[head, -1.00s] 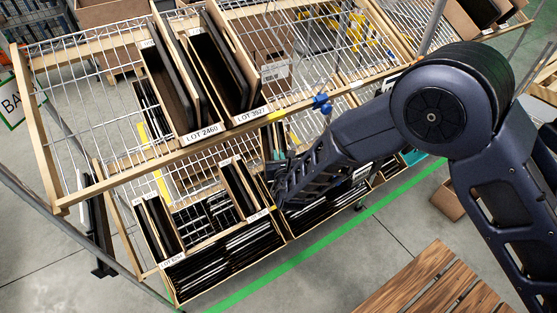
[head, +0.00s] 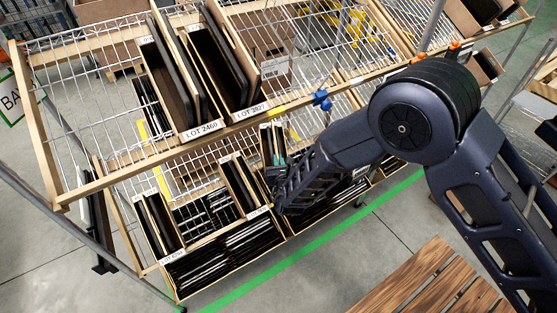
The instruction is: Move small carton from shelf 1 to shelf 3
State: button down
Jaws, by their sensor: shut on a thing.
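A small carton (head: 266,143) with dark and teal contents shows just behind and above my gripper (head: 276,178), between the upper rack level and the lower one. My gripper is at the end of my dark arm, over the lower level. It is shut on this carton, as far as I can tell; the fingers and the contact are mostly hidden by the wrist. The upper shelf (head: 95,186) is a tilted wire rack with a wooden front rail. The lower level (head: 228,268) holds open cartons of dark flat items.
Two larger tilted cartons, labelled LOT 2460 (head: 199,130) and a second lot (head: 252,111), stand on the upper shelf. Bare wire lies to their left and right. A narrow carton (head: 237,185) stands just left of my gripper. A wooden slatted surface (head: 425,283) is at the lower right.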

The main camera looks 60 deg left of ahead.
jog(key=shift+f, duration=0.2)
jog(key=c, duration=1.6)
grip_release()
jog(key=shift+r, duration=0.25)
jog(key=v, duration=1.2)
jog(key=shift+r, duration=0.35)
